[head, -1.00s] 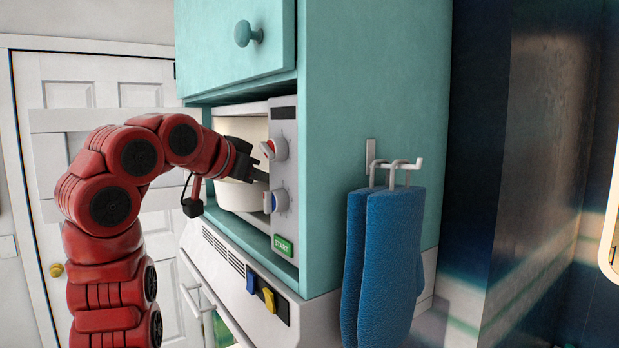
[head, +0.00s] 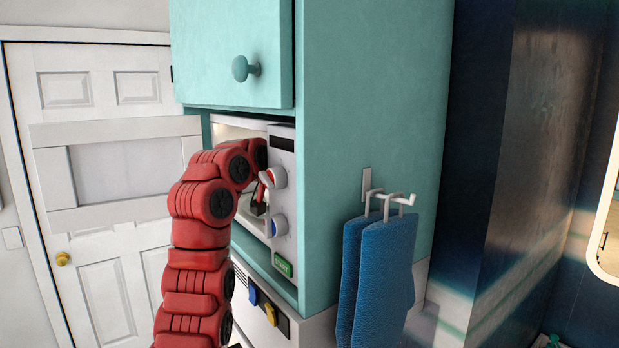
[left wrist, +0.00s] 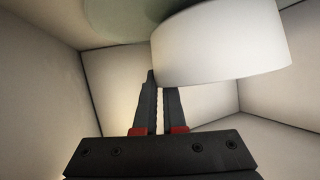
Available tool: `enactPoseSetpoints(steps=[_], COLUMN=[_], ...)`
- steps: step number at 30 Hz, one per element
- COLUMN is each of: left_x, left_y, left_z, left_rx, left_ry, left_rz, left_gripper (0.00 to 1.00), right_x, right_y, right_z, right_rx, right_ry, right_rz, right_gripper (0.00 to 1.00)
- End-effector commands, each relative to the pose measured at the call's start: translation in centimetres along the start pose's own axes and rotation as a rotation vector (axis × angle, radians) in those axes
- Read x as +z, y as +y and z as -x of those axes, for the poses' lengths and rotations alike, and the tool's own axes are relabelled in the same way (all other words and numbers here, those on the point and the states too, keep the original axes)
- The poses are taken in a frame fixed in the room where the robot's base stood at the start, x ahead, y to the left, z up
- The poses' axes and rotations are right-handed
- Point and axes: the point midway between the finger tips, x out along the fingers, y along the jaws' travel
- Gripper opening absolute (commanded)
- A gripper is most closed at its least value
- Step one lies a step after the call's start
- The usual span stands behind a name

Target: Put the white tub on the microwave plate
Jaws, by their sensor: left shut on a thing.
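The white tub (left wrist: 222,48) fills the upper right of the left wrist view, tipped in the picture. My left gripper (left wrist: 160,92) is shut on the edge of the tub. A pale greenish disc, the microwave plate (left wrist: 108,22), shows at the top, partly covered by the tub. I cannot tell whether tub and plate touch. My right gripper is not in view.
Pale microwave walls (left wrist: 40,100) close in around the gripper. The microwave sits in a teal cabinet (head: 365,110) with an upper door (head: 215,50) above. Blue mitts (head: 378,265) hang from a hook on the cabinet's side. A white door (head: 100,150) stands behind.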

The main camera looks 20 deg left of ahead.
Motion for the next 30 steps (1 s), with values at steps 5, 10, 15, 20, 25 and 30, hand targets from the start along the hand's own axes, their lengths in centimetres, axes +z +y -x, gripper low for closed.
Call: enactPoseSetpoints(steps=[5,10,15,20,25,30], left_x=[0.7,1.0,1.0,0.9,0.9,1.1], left_y=[0.0,0.0,0.0,0.0,0.0,-0.1], left_z=[-0.2,-0.3,-0.3,-0.3,-0.2,0.9], left_rx=[-0.002,-0.002,-0.002,-0.002,-0.002,-0.005], left_ry=[0.002,0.002,0.003,0.003,0.003,0.008], left_rz=[0.001,0.001,0.001,0.001,0.001,0.000], left_gripper=[0.00,0.00,0.25,0.39,0.39,0.39], right_x=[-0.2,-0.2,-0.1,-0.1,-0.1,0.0], right_y=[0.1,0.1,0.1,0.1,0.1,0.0], right_z=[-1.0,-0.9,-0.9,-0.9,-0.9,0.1], right_rx=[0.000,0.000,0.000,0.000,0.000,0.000], right_ry=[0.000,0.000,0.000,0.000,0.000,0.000], right_rz=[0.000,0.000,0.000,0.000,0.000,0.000], right_gripper=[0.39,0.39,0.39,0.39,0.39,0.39])
